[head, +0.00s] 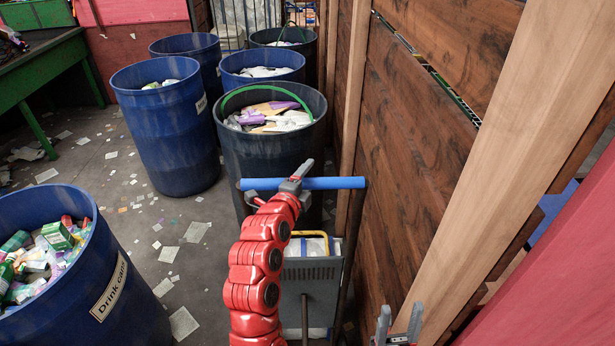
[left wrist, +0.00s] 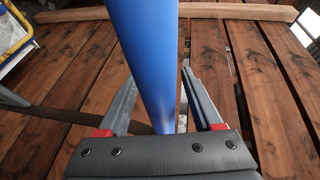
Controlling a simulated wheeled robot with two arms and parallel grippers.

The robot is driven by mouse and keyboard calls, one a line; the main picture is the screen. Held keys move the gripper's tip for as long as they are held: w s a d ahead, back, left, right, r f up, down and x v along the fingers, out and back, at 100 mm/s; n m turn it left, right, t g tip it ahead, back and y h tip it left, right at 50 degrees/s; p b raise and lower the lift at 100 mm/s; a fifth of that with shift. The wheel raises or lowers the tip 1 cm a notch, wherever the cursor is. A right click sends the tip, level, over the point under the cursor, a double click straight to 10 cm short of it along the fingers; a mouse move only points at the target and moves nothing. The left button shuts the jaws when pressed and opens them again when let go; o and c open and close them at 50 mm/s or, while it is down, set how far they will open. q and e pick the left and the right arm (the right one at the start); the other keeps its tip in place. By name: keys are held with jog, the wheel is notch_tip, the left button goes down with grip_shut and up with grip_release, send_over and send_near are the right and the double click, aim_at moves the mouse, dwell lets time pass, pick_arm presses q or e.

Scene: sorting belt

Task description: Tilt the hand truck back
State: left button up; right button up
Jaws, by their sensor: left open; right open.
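The hand truck's blue handle bar (head: 338,183) runs level across the middle of the head view, near the wooden wall. Its dark upright (head: 349,245) goes down on the right side. My left gripper (head: 297,178) is at the bar, with its red arm hiding part of the truck. In the left wrist view the blue bar (left wrist: 150,60) passes between the two open fingers (left wrist: 160,105), with gaps showing beside it. My right gripper (head: 398,325) is open and empty at the bottom edge, right of the truck.
A grey container with a yellow handle (head: 312,270) is below the bar. A dark bin with a green rim (head: 262,155) stands just behind. Several blue barrels (head: 165,130) stand to the left. The wooden wall (head: 420,140) is close on the right. Paper scraps litter the floor.

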pick_arm(q)
grip_shut()
jog(key=shift+f, duration=0.1)
dwell(1.2)
